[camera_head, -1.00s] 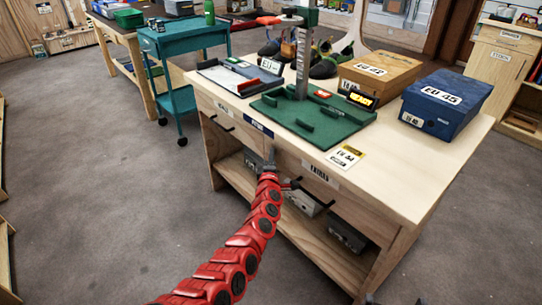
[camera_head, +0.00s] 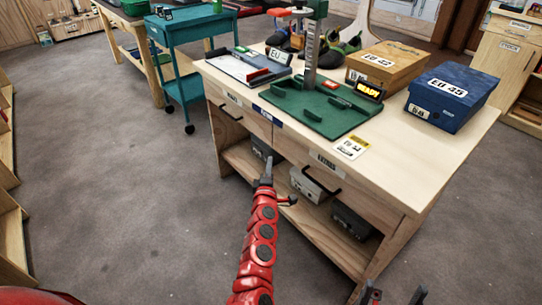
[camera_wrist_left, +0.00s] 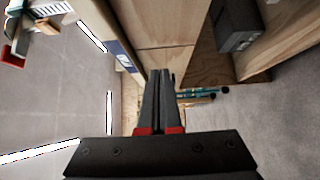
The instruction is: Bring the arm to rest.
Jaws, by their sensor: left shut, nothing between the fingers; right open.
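My left arm (camera_head: 256,245), red and segmented, reaches up from the bottom middle of the head view. Its gripper (camera_head: 267,170) is shut and empty, in front of the open lower shelf of the wooden workbench (camera_head: 440,165). In the left wrist view the dark fingers (camera_wrist_left: 162,78) lie together, with nothing held between them. My right gripper (camera_head: 395,293) shows only at the bottom edge of the head view, its fingers apart and empty.
The bench has drawers with black handles (camera_head: 322,185) close to my left gripper. On top are a green fixture (camera_head: 320,112), a blue box (camera_head: 450,98) and a brown box (camera_head: 384,62). A teal cart (camera_head: 182,35) stands behind. Grey floor (camera_head: 110,190) is free on the left.

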